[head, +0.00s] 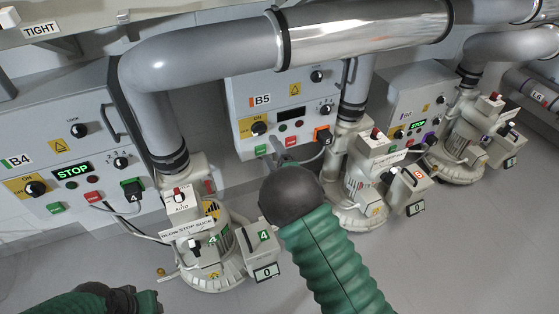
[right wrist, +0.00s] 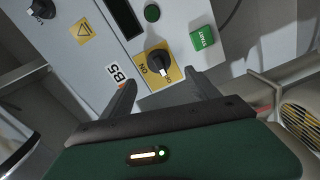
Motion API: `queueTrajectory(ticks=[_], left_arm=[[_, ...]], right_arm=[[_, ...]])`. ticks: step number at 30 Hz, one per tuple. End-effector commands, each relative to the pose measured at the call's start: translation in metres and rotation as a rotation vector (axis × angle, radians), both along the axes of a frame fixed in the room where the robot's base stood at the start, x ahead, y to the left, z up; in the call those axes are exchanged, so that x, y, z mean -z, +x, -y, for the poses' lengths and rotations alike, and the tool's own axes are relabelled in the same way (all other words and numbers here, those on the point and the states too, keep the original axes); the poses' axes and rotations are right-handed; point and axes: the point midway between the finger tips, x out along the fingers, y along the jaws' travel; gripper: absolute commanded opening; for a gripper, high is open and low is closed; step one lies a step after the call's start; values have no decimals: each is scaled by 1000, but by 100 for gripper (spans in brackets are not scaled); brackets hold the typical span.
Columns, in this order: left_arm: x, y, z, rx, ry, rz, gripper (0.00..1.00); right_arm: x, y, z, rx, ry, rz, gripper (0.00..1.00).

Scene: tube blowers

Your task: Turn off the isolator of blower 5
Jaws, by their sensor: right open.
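The isolator of blower 5 is a black knob (head: 258,127) on a yellow plate, low on the left of the B5 panel (head: 285,88). In the right wrist view the knob (right wrist: 157,62) sits ahead of my fingers. Its white mark points down in that view, toward a label that looks like OFF; the other label reads ON. My right gripper (right wrist: 162,90) is open and empty, its fingers spread on either side below the knob and apart from it. In the head view my right gripper (head: 280,155) is partly hidden by my wrist. My left gripper is not in view.
The B5 display (head: 291,113) is dark, while the B4 display (head: 73,170) shows STOP. The green START button (right wrist: 203,38) is close to the knob. A grey pipe (head: 150,100) and blower 4 (head: 210,245) stand left of my right arm. Blower 5 (head: 358,195) stands right.

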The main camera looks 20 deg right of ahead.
Motion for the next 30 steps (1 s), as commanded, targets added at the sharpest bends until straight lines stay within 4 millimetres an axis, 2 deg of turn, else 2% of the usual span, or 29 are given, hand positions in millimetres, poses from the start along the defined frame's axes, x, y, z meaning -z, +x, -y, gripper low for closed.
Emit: queueTrajectory(ticks=[1, 3, 9, 13, 26, 30], left_arm=[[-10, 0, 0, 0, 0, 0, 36], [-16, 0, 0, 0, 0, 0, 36], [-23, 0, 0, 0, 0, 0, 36], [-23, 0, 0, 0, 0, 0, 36], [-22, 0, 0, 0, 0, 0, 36], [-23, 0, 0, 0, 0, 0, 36]], right_arm=[[-3, -15, 0, 0, 0, -7, 69], [-2, -33, 1, 0, 0, -7, 69], [1, -68, 2, 0, 0, -5, 69], [2, -74, 2, -1, 0, -3, 69], [2, -73, 3, 5, 11, -10, 69], [10, -75, 16, 95, 181, -146, 69]])
